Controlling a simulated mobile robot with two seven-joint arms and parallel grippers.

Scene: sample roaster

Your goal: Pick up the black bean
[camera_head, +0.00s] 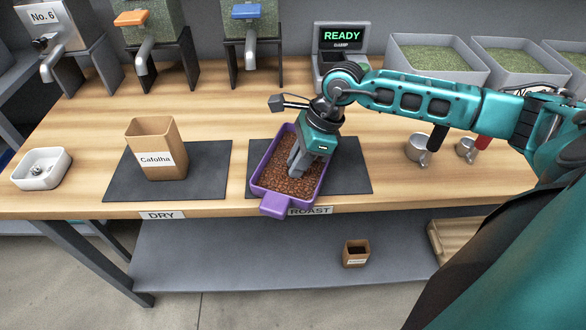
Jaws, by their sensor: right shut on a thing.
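A purple tray (258,168) full of brown roasted beans (275,178) rests on the dark mat labelled ROAST. My right gripper (294,174) points down into the tray, with its fingertips among the beans. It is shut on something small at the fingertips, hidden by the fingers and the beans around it. I cannot make out a single black bean apart from the others. My left gripper is not in view.
A brown Cafolha box (152,140) stands on the DRY mat (214,160). A white dish (40,170) is at the far left. Metal cups (418,148) stand to the right. A scale reading READY (342,45), dispensers and bins of green beans line the back.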

